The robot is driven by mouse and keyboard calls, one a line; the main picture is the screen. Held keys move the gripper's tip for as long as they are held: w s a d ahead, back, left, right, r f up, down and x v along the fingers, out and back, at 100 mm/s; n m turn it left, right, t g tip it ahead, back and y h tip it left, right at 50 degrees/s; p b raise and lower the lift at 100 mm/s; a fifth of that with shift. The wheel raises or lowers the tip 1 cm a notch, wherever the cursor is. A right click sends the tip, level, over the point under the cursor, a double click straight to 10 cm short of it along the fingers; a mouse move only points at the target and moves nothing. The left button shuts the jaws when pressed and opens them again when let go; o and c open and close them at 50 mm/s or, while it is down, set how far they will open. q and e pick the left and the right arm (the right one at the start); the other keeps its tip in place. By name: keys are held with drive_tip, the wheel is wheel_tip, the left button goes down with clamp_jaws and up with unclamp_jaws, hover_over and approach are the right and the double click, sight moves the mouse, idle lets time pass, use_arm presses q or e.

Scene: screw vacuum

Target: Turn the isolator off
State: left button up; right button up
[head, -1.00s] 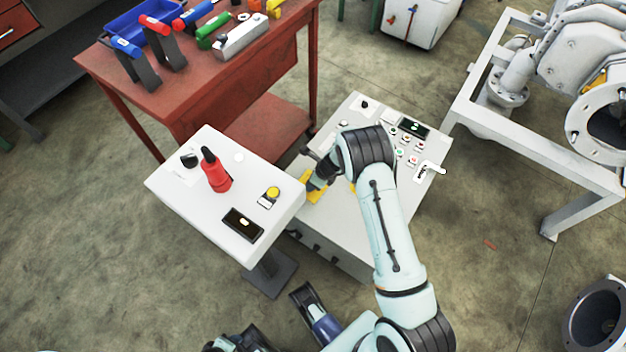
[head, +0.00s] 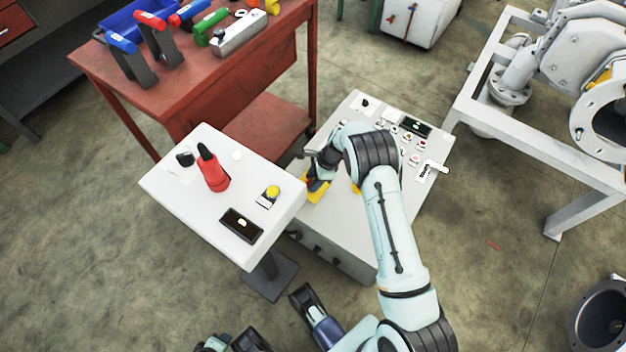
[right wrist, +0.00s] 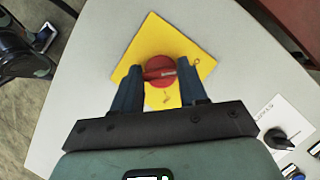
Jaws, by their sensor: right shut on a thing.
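The isolator is a round red knob (right wrist: 162,71) with a raised bar, set on a square yellow plate (right wrist: 152,32). In the right wrist view the bar lies nearly crosswise. My right gripper (right wrist: 161,70) is shut on the knob, with one dark blue finger on each side. In the head view the yellow plate (head: 318,196) shows at the left edge of the grey control box. My right gripper (head: 313,178) reaches down over it from the right, and the knob is mostly hidden there.
A white panel (head: 215,222) with a red joystick (head: 214,172) and yellow button (head: 272,192) stands left of the control box (head: 345,240). A black knob (right wrist: 276,138) sits near the plate. A red workbench (head: 190,95) stands behind.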

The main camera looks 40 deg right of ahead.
idle(0.4)
drive_tip(key=o, duration=1.1)
drive_tip(key=shift+c, duration=0.2)
use_arm(q)
drive_tip(key=s+d+r+g+p, duration=0.1)
drive_tip(key=s+d+r+p, duration=0.1)
drive_tip(key=s+r+p, duration=0.1)
drive_tip(key=shift+s+d+r+g+h, duration=0.15)
drive_tip(key=shift+s+g+h, duration=0.2)
drive_tip(key=shift+s, duration=0.4)
use_arm(e)
drive_tip(key=v, duration=1.3)
drive_tip(key=shift+d+r, duration=0.1)
drive_tip(key=shift+d, duration=0.05)
